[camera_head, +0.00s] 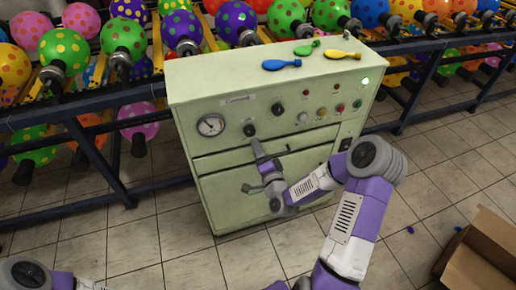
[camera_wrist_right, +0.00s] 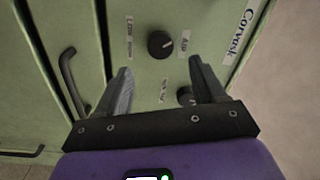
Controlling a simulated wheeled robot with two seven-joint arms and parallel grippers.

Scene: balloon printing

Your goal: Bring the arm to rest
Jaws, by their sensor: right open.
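My right arm reaches from the lower right to the front of a pale green control cabinet (camera_head: 240,88) in the head view. My right gripper (camera_head: 261,152) is in front of the panel, below its black knobs. In the right wrist view its two fingers (camera_wrist_right: 160,66) are apart with nothing between them. A black knob (camera_wrist_right: 160,44) shows just beyond the fingertips, and a second dark knob (camera_wrist_right: 185,95) is partly hidden by the right finger. I cannot tell whether a finger touches the panel. My left gripper is out of view; only part of my left arm shows at the lower left.
Racks of dotted inflated balloons (camera_head: 123,37) stand behind. A cardboard box (camera_head: 478,262) is at the lower right. Tiled floor (camera_head: 130,245) in front is mostly clear.

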